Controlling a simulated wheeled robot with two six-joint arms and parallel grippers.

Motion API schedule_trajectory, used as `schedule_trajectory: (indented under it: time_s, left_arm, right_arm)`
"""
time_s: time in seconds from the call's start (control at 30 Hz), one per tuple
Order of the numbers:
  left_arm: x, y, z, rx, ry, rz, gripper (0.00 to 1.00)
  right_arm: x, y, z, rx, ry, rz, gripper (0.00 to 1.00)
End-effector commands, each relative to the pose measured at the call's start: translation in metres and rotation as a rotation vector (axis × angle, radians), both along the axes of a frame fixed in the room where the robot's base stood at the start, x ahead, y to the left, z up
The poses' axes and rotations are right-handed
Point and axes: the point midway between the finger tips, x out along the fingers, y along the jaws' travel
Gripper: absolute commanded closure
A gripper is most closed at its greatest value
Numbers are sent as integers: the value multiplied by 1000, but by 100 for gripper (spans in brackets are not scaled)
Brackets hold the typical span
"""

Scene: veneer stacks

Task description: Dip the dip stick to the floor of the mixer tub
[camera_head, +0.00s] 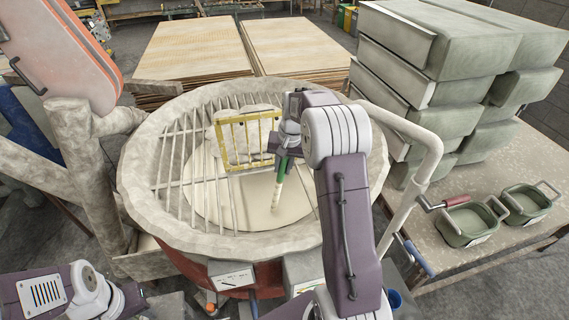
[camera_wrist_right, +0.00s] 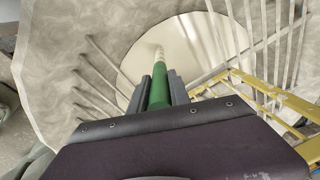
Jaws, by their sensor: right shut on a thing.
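The mixer tub (camera_head: 140,195) is a wide, pale, round tub with a bar grid over it and pale material inside. The dip stick (camera_head: 277,190) has a green handle and a pale, banded lower part. My right gripper (camera_head: 284,153) is shut on the green handle, above the tub's opening. The stick points down, slightly tilted, its lower end over or in the pale material; I cannot tell whether it touches the floor. In the right wrist view the stick (camera_wrist_right: 158,95) runs between the fingers toward the pale disc. My left gripper (camera_head: 132,298) is at lower left, its jaws unclear.
A yellow wire frame (camera_head: 223,145) stands at the grid beside my right gripper. A pale bent tube (camera_head: 425,165) curves by the tub's right rim. Veneer stacks (camera_head: 195,50) lie behind. Grey-green blocks (camera_head: 440,90) and two green trays (camera_head: 465,222) sit on the right table.

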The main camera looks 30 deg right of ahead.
Motion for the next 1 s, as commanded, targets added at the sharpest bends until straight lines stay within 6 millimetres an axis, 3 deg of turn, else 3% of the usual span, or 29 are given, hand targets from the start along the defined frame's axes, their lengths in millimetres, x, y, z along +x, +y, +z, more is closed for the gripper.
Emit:
schedule_trajectory:
  time_s: [0.7, 1.0]
  left_arm:
    - [0, 0, -47, 0, 0, 0, 64]
    - [0, 0, -60, 0, 0, 0, 64]
  right_arm:
    - [17, 5, -90, 0, 1, 1, 100]
    - [23, 6, -118, 0, 0, 1, 100]
